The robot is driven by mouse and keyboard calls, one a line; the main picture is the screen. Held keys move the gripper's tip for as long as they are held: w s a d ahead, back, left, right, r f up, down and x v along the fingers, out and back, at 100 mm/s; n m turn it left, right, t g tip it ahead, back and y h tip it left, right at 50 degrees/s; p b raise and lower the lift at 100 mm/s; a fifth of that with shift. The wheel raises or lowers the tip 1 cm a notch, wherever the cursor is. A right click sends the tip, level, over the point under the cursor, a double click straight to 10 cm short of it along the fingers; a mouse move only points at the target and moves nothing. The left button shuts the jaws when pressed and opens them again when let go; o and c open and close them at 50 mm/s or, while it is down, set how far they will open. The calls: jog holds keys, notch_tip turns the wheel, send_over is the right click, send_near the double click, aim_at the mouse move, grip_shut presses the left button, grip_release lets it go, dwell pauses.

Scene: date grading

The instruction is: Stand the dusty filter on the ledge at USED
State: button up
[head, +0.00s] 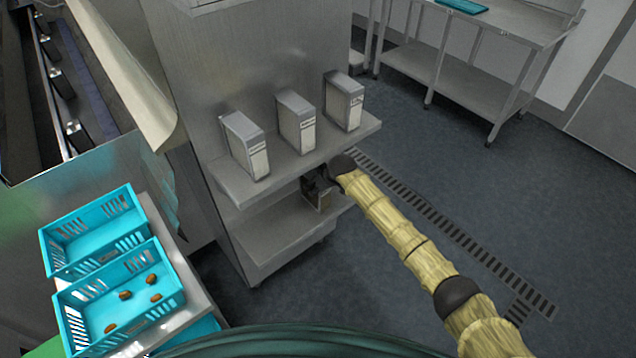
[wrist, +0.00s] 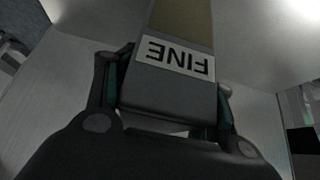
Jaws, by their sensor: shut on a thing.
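The filter (wrist: 180,26) shows close up in the wrist view, a grey frame with a brownish face and a white label reading FINE upside down. My gripper (wrist: 168,100) is shut on it, a finger on each side. In the head view my gripper (head: 314,188) is under the right end of the upper shelf, above the right part of the lower ledge (head: 270,240). Only a small part of the held filter (head: 324,201) shows there. I cannot tell whether its bottom touches the ledge. No USED marking is readable.
Three grey filter boxes (head: 297,122) with white labels stand on the upper shelf (head: 237,188), close above my gripper. Turquoise crates (head: 176,300) sit at the lower left, one holding several dates. Open floor with a drain grate (head: 440,230) lies to the right.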

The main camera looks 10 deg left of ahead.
jog(key=shift+s+d+r, duration=0.1)
jog(key=shift+d, duration=0.05)
jog(key=o, duration=1.2)
jog(key=shift+b+v, duration=1.25)
jog(key=shift+v, duration=2.45)
